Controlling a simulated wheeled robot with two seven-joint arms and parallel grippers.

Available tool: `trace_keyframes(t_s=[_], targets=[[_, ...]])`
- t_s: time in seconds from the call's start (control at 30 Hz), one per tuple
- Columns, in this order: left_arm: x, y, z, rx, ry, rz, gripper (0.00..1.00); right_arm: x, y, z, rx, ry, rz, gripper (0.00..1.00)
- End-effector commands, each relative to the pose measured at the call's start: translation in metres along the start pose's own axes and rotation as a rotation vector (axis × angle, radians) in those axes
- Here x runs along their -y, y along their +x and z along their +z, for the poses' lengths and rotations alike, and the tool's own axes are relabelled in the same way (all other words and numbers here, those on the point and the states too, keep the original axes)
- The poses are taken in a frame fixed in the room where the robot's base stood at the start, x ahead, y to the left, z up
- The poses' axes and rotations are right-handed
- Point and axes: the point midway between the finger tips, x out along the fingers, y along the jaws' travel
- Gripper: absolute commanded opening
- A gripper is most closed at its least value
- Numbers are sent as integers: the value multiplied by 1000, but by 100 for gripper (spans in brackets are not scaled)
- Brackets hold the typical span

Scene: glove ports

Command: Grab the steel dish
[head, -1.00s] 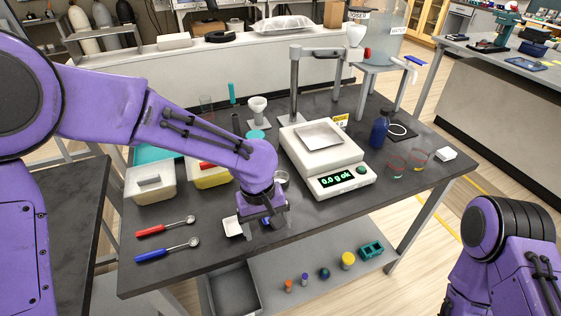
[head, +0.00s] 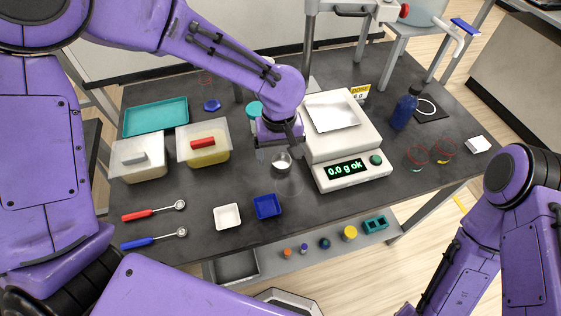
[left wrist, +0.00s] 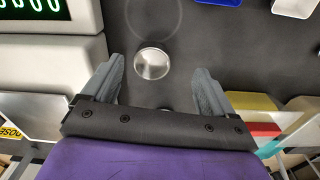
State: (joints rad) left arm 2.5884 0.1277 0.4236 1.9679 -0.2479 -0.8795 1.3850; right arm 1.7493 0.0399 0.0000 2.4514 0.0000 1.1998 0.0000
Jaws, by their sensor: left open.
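The steel dish (head: 282,163) is a small round shiny dish on the dark table, just left of the balance. In the left wrist view the dish (left wrist: 152,63) shows between and just past the fingertips, apart from both. My left gripper (head: 280,150) is open and empty, pointing down over the table at the dish's far side; its fingers also show in the left wrist view (left wrist: 160,82). The gripper hides part of the area behind the dish. My right arm shows at the right, but its gripper is out of view.
The balance (head: 342,138) stands close to the right of my left gripper. A white tray (head: 227,216) and a blue tray (head: 267,206) lie in front. A faint clear round thing (head: 290,184) is near the dish. Lidded tubs (head: 203,143) stand left.

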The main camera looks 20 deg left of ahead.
Motion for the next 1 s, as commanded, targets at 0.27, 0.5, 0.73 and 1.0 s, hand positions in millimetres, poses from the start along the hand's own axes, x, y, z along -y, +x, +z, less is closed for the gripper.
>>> trace_keyframes(t_s=[0.27,0.5,0.73,1.0], targets=[[-4,42,-7,3,2,-2,87,0,-8,-4,-2,1,-1,43],[-5,43,-6,0,4,-1,77,0,-8,-4,-2,1,-1,43],[-5,43,-6,1,4,-1,27,0,-7,-4,-2,1,-1,43],[-4,41,-6,2,3,-2,27,0,-7,-4,-2,1,-1,43]])
